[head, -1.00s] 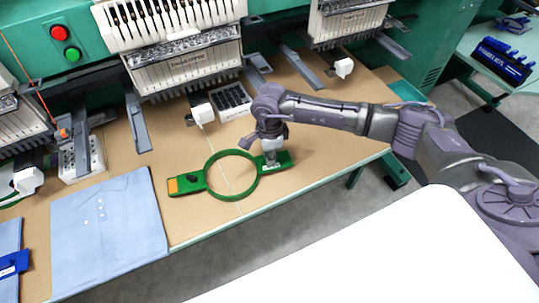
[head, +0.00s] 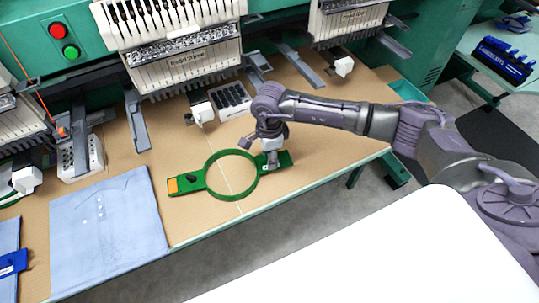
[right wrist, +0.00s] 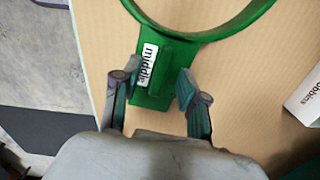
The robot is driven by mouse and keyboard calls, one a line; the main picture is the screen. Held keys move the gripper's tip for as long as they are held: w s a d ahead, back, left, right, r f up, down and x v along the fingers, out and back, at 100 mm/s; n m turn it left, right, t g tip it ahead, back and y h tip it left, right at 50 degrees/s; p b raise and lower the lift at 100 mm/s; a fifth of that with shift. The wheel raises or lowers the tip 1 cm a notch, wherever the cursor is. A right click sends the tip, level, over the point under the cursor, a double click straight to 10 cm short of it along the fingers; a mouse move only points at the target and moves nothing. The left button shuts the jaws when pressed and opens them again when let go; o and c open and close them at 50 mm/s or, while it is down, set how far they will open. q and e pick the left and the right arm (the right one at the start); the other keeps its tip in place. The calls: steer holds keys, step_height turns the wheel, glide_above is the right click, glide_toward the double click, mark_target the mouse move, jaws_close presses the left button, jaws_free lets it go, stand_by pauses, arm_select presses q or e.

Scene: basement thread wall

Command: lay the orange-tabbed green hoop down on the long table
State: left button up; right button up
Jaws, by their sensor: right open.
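The green hoop (head: 208,188) lies flat on the long table (head: 215,222), near its front edge. Its orange tab (head: 186,184) is on the left arm of the hoop. My right gripper (head: 271,163) is over the hoop's right arm. In the right wrist view the hoop's arm (right wrist: 163,70), with a white "middle" label, lies between the fingers of my right gripper (right wrist: 157,105). The fingers are spread, with a gap at the sides of the arm. My left gripper is not in view.
Folded blue cloth (head: 110,235) lies left of the hoop. A tray of dark pieces (head: 230,98) and the green embroidery machine with its white heads (head: 185,65) stand behind. A white surface (head: 400,255) is in the foreground. Bare tabletop surrounds the hoop.

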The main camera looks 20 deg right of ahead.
step_height(320, 180, up, 12)
stand_by(0.4)
